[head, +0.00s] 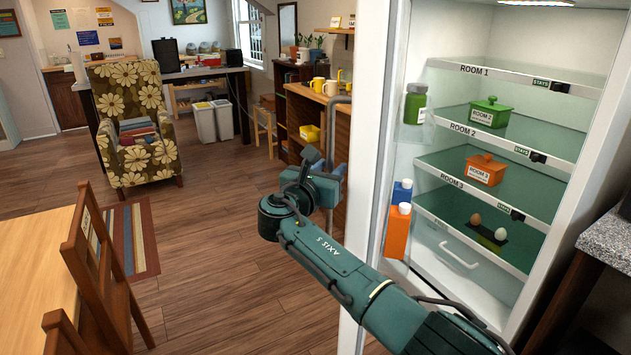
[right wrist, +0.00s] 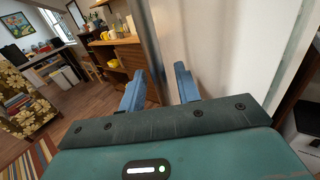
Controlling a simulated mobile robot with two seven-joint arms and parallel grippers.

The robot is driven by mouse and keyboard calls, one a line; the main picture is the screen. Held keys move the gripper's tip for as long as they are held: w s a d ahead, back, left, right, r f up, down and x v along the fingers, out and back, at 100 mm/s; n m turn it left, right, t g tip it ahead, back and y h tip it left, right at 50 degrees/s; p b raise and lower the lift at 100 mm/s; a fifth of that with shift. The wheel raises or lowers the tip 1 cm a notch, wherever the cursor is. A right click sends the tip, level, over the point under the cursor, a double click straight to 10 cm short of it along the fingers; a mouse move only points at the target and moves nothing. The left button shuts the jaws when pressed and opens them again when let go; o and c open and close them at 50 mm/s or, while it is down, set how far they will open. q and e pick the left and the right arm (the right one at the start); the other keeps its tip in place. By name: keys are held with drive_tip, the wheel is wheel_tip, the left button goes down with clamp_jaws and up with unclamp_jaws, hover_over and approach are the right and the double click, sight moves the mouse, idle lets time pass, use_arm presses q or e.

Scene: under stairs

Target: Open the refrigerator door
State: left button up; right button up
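The white refrigerator (head: 590,90) stands at the right of the head view, its lit inside in full sight. Its door (head: 400,50) stands wide open, swung out toward me and seen nearly edge-on. A grey vertical bar handle (head: 329,130) runs along the door's outer side; the handle also shows in the right wrist view (right wrist: 146,40). My right gripper (head: 325,180) is at the lower part of the handle. In the right wrist view its blue fingers (right wrist: 158,88) are apart, with the bar passing between them, nearer the left finger. My left gripper is out of view.
Shelves inside hold a green pot (head: 490,111), an orange pot (head: 486,168) and eggs (head: 500,234). Bottles (head: 397,230) stand by the door's inner side. A wooden chair (head: 95,260) and table (head: 35,240) are at the left. The floor (head: 220,230) between is clear.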

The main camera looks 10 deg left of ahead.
drive_tip(key=v, duration=1.2)
drive_tip(key=shift+s, duration=0.3)
drive_tip(key=shift+a, duration=0.15)
